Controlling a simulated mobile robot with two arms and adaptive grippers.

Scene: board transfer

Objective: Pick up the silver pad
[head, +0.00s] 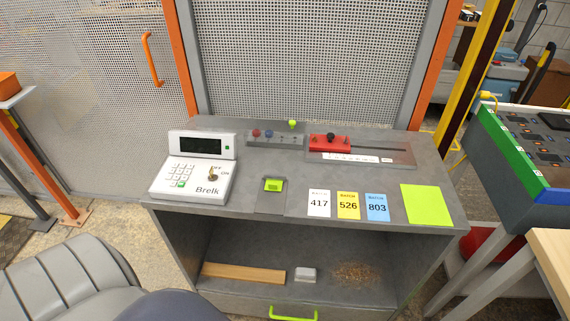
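The silver pad (305,274) is a small light-grey block. It lies on the lower shelf of the grey workstation, near the middle, under the tabletop. A wooden board (243,272) lies to its left and a patch of brown crumbs or shavings (354,274) is to its right. The pad stands apart from both. Neither of my grippers shows in the head view.
The grey tabletop (275,221) overhangs the shelf. It carries a white keypad device (193,165), a red slider block (330,143), several number cards (348,204) and a green square (426,205). A green handle (293,315) is below the shelf. A wooden table (553,250) stands right.

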